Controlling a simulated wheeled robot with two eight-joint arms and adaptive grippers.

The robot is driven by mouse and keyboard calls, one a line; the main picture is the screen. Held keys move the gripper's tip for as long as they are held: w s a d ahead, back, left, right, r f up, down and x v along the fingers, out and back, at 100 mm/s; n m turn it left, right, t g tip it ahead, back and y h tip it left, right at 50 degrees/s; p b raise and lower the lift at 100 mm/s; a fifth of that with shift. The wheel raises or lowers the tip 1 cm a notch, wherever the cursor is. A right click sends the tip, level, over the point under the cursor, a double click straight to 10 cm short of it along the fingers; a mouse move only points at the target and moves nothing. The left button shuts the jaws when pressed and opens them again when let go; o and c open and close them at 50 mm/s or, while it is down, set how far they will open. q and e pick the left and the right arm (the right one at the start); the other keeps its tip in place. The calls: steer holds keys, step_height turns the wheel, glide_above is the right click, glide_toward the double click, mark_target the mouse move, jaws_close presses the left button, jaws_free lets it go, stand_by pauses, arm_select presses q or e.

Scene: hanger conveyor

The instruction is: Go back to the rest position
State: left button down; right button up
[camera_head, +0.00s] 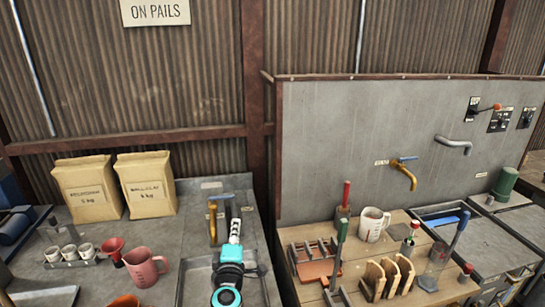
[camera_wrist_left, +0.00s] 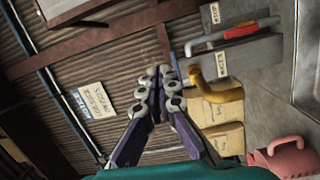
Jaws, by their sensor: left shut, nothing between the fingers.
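My left gripper (camera_head: 236,224) reaches up from its teal wrist over the sink on the left counter. It is beside the brass tap (camera_head: 213,212) on that counter, just right of it in the head view. In the left wrist view the fingers of my left gripper (camera_wrist_left: 160,72) come together at the tips with nothing between them. A yellow tap (camera_wrist_left: 222,94) shows just right of the fingertips there; I cannot tell whether they touch. My right gripper is in neither view.
Two paper bags (camera_head: 149,185) stand at the back of the left counter (camera_head: 190,240). The right bench (camera_head: 330,235) holds racks, a white mug (camera_head: 373,224) and tools.

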arm_select(q)
steer(key=s+d+m+g+h, duration=0.3)
steer(key=s+d+m+h, duration=0.4)
steer(key=s+m, duration=0.45)
steer(key=s+a+f+m+g+y, duration=0.2)
steer(key=s+a+f+m+g, duration=0.1)
steer(key=s, duration=0.5)
steer(key=s+a+f+m+g+y+b, duration=0.1)
steer(key=s+a+f+m+g+y, duration=0.1)
steer(key=s+a+f+g, duration=0.3)
steer(key=s+a+f+m, duration=0.1)
steer(key=s+f, duration=0.2)
steer(key=shift+s+f+m+y, duration=0.15)
steer(key=shift+m+y, duration=0.2)
steer(key=shift+y, duration=0.05)
